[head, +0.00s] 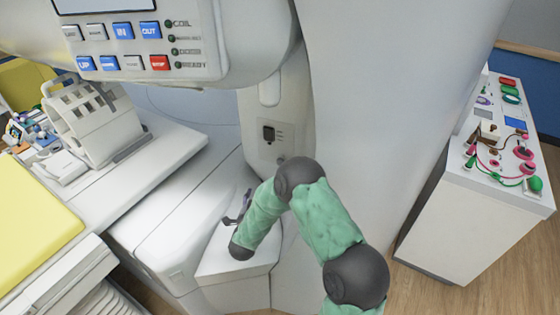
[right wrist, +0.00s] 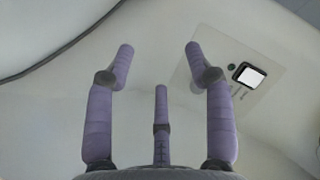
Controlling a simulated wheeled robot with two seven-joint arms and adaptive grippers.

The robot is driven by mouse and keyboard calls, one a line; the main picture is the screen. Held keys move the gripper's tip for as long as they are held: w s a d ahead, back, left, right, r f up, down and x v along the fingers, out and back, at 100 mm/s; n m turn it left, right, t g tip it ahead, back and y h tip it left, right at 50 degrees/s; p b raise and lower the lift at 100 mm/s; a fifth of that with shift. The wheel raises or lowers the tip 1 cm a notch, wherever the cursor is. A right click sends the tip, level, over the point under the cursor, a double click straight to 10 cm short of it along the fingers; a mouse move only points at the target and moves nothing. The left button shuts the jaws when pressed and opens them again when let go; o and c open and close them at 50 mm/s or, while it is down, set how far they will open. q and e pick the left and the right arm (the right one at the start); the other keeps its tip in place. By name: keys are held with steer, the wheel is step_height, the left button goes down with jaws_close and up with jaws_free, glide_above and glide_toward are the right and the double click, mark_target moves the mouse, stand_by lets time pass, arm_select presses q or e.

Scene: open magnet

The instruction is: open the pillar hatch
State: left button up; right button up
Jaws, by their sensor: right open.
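The pillar hatch (head: 262,155) is a pale panel low on the white pillar, with a small dark square fitting (head: 268,133) and a small round knob or lock below it. In the right wrist view the hatch (right wrist: 215,82) is a pale patch at the right, and its dark-framed fitting (right wrist: 248,75) shows a bright face. My right gripper (head: 243,203) is in front of and below the hatch, partly hidden by my arm. In the right wrist view its purple fingers (right wrist: 159,62) are spread and empty, left of the fitting; contact with the hatch cannot be told. My left gripper is not in view.
A control panel (head: 130,45) overhangs at the upper left. A white patient table with a yellow pad (head: 35,225) and a head coil (head: 95,115) lies at the left. A white cabinet (head: 455,225) with cables and knobs on top stands at the right. Floor between pillar and cabinet is clear.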

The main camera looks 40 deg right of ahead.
mark_target(274, 145)
steer(key=s+d+r+m+g+h, duration=0.1)
steer(key=s+d+r+m+h, duration=0.1)
steer(key=d+r+m+h, duration=0.45)
steer(key=w+d, duration=0.2)
steer(key=w+d+n+y+b, duration=0.1)
steer(key=w+d, duration=0.1)
steer(key=w+d+r+n+y, duration=0.1)
steer(key=w+d, duration=0.1)
steer(key=d, duration=0.1)
steer(key=shift+b, duration=0.3)
jaws_close()
